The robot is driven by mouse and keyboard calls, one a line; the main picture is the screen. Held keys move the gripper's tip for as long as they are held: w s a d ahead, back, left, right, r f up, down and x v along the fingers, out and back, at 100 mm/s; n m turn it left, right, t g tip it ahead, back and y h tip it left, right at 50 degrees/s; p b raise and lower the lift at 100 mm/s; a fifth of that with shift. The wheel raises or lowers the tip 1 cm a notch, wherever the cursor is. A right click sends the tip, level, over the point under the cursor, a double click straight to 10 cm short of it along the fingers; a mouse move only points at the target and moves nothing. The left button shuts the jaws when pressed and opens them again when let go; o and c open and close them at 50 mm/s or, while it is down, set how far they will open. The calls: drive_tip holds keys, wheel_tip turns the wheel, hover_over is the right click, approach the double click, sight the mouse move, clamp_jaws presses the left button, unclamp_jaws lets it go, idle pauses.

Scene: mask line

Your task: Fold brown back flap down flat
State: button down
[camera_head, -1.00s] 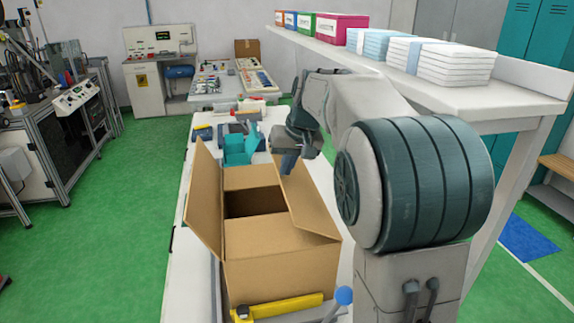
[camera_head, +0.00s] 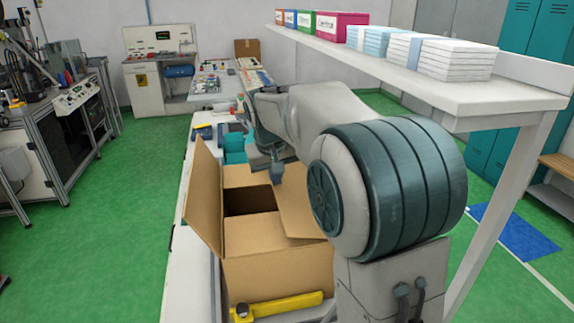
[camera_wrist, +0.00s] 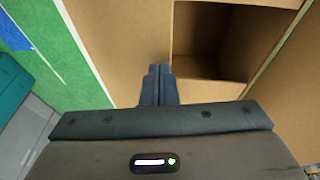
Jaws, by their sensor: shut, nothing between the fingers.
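An open brown cardboard box (camera_head: 278,280) stands on the white table. Its back flap (camera_head: 247,176), at the far end, lies about flat across the opening; it also shows in the wrist view (camera_wrist: 208,90). The front flap (camera_head: 262,236) lies inward too, leaving a dark gap between them. The left flap (camera_head: 204,200) stands up, leaning outward. The right flap (camera_head: 300,212) is partly hidden by my arm, so its tilt is unclear. My gripper (camera_head: 277,180) is shut and empty at the box's back right. In the wrist view its fingertips (camera_wrist: 159,70) overlap the brown cardboard; contact cannot be told.
A yellow-handled tool (camera_head: 280,307) is in front of the box. Teal items (camera_head: 234,148) stand behind it. A white shelf (camera_head: 420,85) with coloured boxes and white stacks runs along the right above the table. Green floor lies open at left.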

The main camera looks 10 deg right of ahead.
drive_tip(key=shift+a+f+h+b, duration=0.4)
drive_tip(key=shift+f+h, duration=0.2)
drive_tip(key=shift+f, duration=0.25)
drive_tip(key=shift+a+f+b, duration=0.2)
drive_tip(key=shift+f+b, duration=0.15)
drive_tip(key=shift+f, duration=0.25)
drive_tip(key=shift+r, duration=0.1)
